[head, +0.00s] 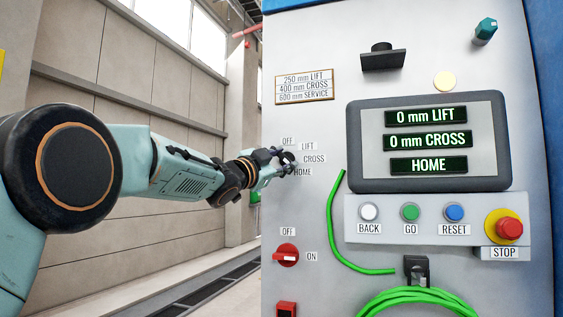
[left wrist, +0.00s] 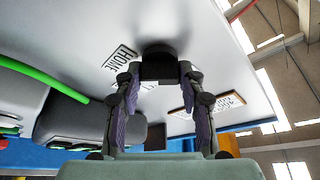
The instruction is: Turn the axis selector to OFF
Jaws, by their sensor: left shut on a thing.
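The axis selector (head: 290,158) is a black knob on the grey panel, ringed by the labels OFF, LIFT, CROSS and HOME. My left gripper (head: 281,160) reaches it from the left and is shut on it. In the left wrist view the dark knob (left wrist: 158,62) sits between the two fingertips of my left gripper (left wrist: 160,73), against the panel face. The gripper partly hides the knob, and I cannot tell where its pointer stands. The screen (head: 429,140) reads 0 mm LIFT, 0 mm CROSS and HOME. My right gripper is not in view.
A red OFF/ON switch (head: 286,255) lies below the selector. A green cable (head: 338,235) hangs to the right. BACK, GO and RESET buttons (head: 410,212) and a red stop button (head: 508,228) sit further right. A label plate (head: 304,86) is above.

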